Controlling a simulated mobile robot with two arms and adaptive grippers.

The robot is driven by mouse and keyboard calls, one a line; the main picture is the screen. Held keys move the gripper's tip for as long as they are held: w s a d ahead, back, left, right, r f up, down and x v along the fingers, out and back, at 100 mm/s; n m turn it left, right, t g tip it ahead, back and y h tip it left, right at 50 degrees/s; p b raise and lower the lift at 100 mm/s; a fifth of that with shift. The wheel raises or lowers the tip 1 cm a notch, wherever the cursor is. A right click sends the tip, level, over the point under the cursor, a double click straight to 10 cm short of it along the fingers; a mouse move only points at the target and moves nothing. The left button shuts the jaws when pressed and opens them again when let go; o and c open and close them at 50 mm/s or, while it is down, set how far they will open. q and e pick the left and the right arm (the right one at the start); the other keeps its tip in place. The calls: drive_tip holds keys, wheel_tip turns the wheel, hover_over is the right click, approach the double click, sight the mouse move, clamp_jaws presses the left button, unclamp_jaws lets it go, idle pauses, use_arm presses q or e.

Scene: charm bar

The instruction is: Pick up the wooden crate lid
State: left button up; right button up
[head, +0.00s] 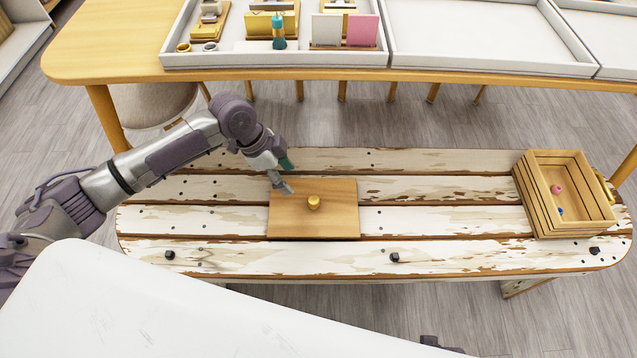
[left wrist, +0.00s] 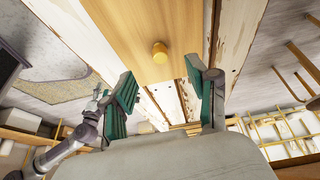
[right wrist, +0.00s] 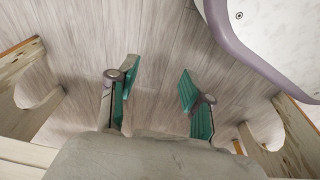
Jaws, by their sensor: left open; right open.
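The wooden crate lid (head: 292,222) is a flat tan board with a round yellow knob (head: 314,202) near its middle. It lies on the weathered white plank bench. My left gripper (head: 284,174) is open and empty at the lid's far left edge, apart from the knob. In the left wrist view, the lid (left wrist: 140,35) and its knob (left wrist: 159,52) show beyond the two open green-padded fingers (left wrist: 166,95). My right gripper (right wrist: 160,90) is open and empty in the right wrist view, with grey floor behind it. It is not clearly seen in the head view.
An open slatted wooden crate (head: 530,190) with small pink and blue items inside stands at the bench's right end. The bench (head: 440,215) is clear between lid and crate. A table with white trays (head: 480,60) stands behind, and a stool (head: 160,103) is at the left.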

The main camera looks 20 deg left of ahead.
sight(312, 199)
use_arm(q)
drive_tip(key=x, duration=0.2)
drive_tip(key=b+x, duration=0.1)
drive_tip(key=x, duration=0.3)
drive_tip(key=shift+s+d+f+b, duration=0.15)
drive_tip(key=shift+d+b, duration=0.25)
drive_tip(key=shift+d, duration=0.05)
drive_tip(key=shift+s+d+f, duration=0.2)
drive_tip(key=shift+f, duration=0.05)
drive_tip(key=x, duration=0.1)
drive_tip(key=b+x, duration=0.1)
drive_tip(key=x, duration=0.2)
drive_tip(key=shift+w+d+f, duration=0.15)
drive_tip(key=shift+w+d, duration=0.25)
drive_tip(key=shift+d, duration=0.1)
drive_tip(key=shift+w+d+f, duration=0.1)
drive_tip(key=shift+d+f, duration=0.1)
drive_tip(key=shift+f, duration=0.05)
drive_tip(key=shift+c, duration=2.7)
clamp_jaws()
use_arm(e)
drive_tip(key=w+r, duration=0.3)
drive_tip(key=r, duration=0.7)
drive_tip(key=shift+w+a+r+t, duration=0.15)
drive_tip(key=shift+r+t, duration=0.05)
drive_tip(key=shift+t, duration=0.2)
